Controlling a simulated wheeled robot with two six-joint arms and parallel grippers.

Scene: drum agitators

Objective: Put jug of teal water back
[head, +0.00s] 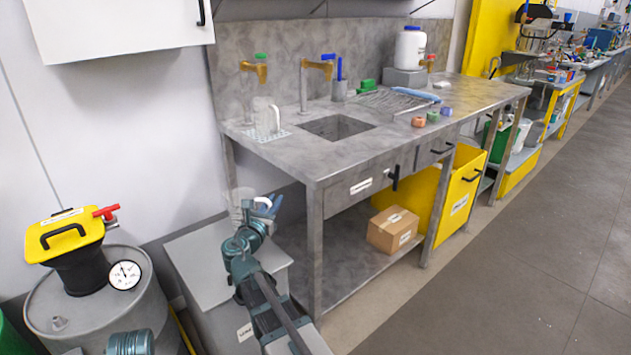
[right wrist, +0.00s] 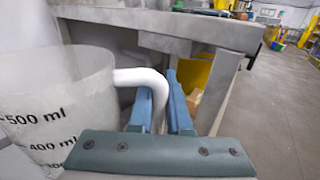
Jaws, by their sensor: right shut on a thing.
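My right gripper (head: 266,206) is shut on the white handle of a clear measuring jug (head: 241,203). In the right wrist view the jug (right wrist: 62,100) is upright, with black ml marks, and its handle (right wrist: 135,76) lies between the blue fingers. No teal water shows in the visible part of the jug. In the head view the jug is by the back of a grey cabinet (head: 205,245), left of the sink bench; I cannot tell whether it touches the cabinet top. Another clear jug with a white handle (head: 267,120) stands on the bench. My left gripper is out of view.
The grey bench (head: 300,158) has a sink (head: 337,127), brass taps (head: 318,66) and small coloured blocks (head: 432,116). A drum (head: 95,310) with a yellow-topped device (head: 66,232) and gauge stands at left. A cardboard box (head: 393,229) is on the lower shelf. The right floor is clear.

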